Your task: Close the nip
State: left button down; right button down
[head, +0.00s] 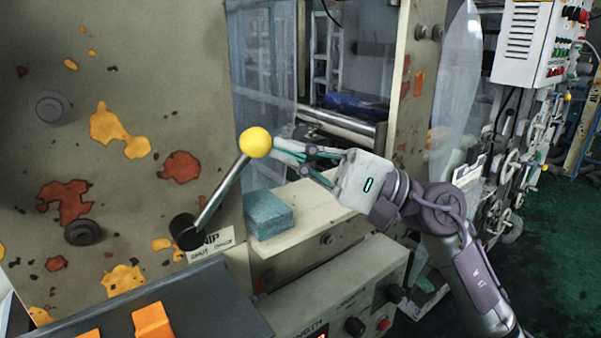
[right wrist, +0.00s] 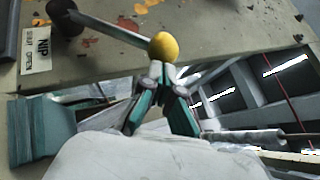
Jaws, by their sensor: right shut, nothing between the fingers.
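The nip lever is a metal rod (head: 221,193) with a yellow ball knob (head: 256,142) and a black hub (head: 186,232) on the stained machine panel. It slants up and to the right from the hub. A label reading NIP, SHUT, OPEN (head: 210,243) is beside the hub. My right gripper (head: 289,152) is shut and empty, its fingers pointing left at the knob's right side. In the right wrist view the knob (right wrist: 163,47) is just beyond the fingertips (right wrist: 160,75); I cannot tell whether they touch. My left gripper is not in view.
A blue-green block (head: 268,214) lies on the cream ledge (head: 312,222) below the knob. A control box with knobs (head: 345,285) stands under the ledge. A dark surface with orange pieces (head: 205,305) is at the front left. Rollers (head: 345,125) are behind my gripper.

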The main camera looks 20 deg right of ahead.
jog(key=shift+s+a+r+n+g+h+p, duration=0.5)
jog(key=shift+a+r+n+h, duration=0.5)
jog(key=shift+a, duration=0.35)
jog(key=shift+s+a+r+n+g+h+p, duration=0.4)
jog(key=shift+a+r+n+h+p, duration=0.35)
jog(key=shift+a+r+h, duration=0.55)
jog(key=shift+s+a+r+n+g+h+p, duration=0.5)
jog(key=shift+a+r+n+h, duration=0.45)
jog(key=shift+a, duration=0.5)
jog(key=shift+f, duration=0.1)
jog(key=shift+s, duration=0.1)
